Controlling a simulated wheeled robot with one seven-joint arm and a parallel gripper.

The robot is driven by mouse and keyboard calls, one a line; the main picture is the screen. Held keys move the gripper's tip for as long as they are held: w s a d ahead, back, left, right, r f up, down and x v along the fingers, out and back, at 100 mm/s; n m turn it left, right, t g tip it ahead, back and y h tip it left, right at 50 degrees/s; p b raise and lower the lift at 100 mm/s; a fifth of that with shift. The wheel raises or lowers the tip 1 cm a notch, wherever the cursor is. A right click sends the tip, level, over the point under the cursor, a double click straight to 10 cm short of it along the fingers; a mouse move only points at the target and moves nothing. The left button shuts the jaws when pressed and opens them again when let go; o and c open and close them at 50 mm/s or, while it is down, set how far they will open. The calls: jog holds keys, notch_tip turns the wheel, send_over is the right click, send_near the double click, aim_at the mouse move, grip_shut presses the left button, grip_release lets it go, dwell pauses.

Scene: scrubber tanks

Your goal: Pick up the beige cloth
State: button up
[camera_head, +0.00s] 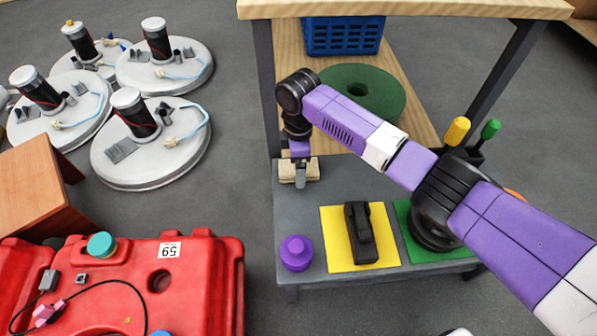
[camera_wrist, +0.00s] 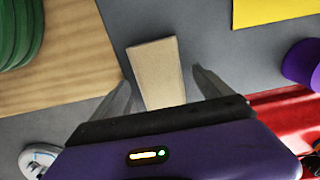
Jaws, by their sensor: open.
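The beige cloth (camera_head: 313,169) looks like a small folded block on the grey shelf, left of the yellow mat in the head view. In the wrist view the beige cloth (camera_wrist: 157,72) lies between the two fingers. My gripper (camera_head: 300,178) points down over it, with one finger in front of it. In the wrist view my gripper (camera_wrist: 160,88) is open, one finger on each side of the cloth, with a gap visible on the right. I cannot tell whether the left finger touches it. The cloth's near end is hidden by my gripper body.
A yellow mat (camera_head: 338,247) holds a black device (camera_head: 361,232); a purple knob-like object (camera_head: 296,253) stands beside it. Behind are a green disc (camera_head: 362,92) and a blue crate (camera_head: 343,36). A red tank (camera_head: 205,280) stands at lower left. Bare grey shelf surrounds the cloth.

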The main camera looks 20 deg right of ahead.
jog(key=c, duration=1.4)
jog(key=shift+r, duration=0.1)
jog(key=shift+c, duration=0.2)
notch_tip(320, 180, up, 20)
jog(key=p, duration=0.9)
